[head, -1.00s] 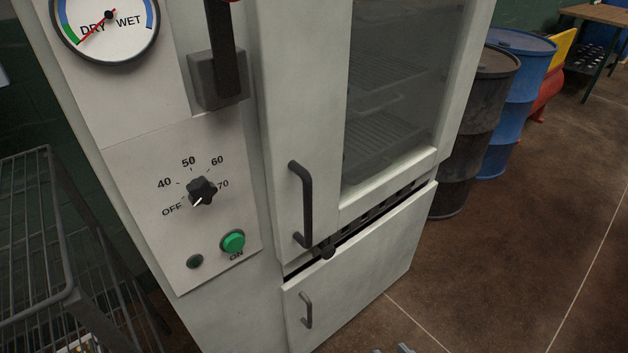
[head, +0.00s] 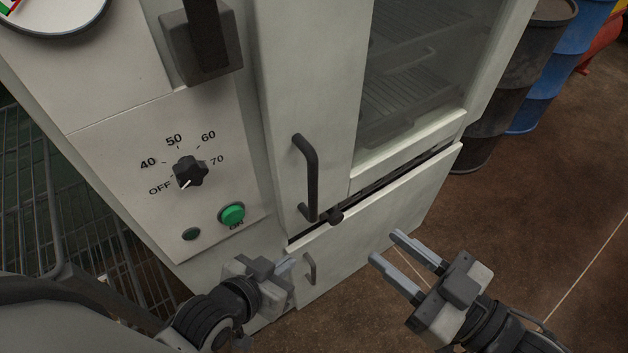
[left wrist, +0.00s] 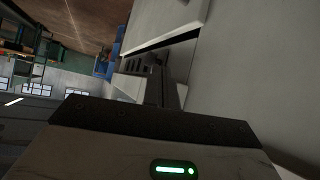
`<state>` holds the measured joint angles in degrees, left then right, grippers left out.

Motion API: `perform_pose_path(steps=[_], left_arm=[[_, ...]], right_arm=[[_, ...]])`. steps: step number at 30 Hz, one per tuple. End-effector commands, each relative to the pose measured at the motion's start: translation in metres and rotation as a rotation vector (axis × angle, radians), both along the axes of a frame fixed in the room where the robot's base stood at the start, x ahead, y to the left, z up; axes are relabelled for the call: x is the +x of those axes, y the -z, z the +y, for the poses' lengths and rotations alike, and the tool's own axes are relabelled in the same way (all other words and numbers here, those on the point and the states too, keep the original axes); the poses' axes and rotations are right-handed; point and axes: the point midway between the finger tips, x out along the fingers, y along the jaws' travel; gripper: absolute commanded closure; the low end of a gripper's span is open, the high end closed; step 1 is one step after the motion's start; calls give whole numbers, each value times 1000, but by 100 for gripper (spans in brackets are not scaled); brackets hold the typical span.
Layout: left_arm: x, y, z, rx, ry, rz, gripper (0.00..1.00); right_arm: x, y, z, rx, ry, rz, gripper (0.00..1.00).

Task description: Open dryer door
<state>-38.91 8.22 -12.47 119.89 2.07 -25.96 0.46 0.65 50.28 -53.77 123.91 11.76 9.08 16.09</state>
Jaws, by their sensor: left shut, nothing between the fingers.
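The dryer door (head: 305,80) is a pale panel with a window (head: 415,70) through which racks show. It appears closed. Its black bar handle (head: 309,178) stands upright near the door's left edge. My left gripper (head: 288,264) is shut and empty, below the door handle and in front of the lower panel, beside that panel's small handle (head: 310,269). Its fingers also show in the left wrist view (left wrist: 158,85), close to a pale surface. My right gripper (head: 384,248) is open and empty, to the right, in front of the lower panel's right part.
The control panel (head: 130,160) left of the door has a dial (head: 190,171) pointing near OFF and a green button (head: 231,214). A wire rack (head: 60,215) stands at the left. Dark (head: 510,80) and blue (head: 560,75) barrels stand at the right. Brown floor (head: 570,220) is clear at right.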

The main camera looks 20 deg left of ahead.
Motion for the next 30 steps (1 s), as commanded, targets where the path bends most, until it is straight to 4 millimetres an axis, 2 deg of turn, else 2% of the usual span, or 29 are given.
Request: perform_pose_path(steps=[5, 21, 25, 30], left_arm=[[0, -1, 1, 6, 3, 0, 100], [2, -7, 2, 23, 9, 0, 100], [2, -7, 3, 25, 9, 0, 100], [2, -7, 3, 27, 11, 1, 100]], right_arm=[[7, -2, 15, 6, -13, -3, 67], [57, -2, 115, 3, -12, -3, 67], [64, -2, 130, 2, -11, -2, 67], [69, -1, 139, 1, -11, -2, 67]])
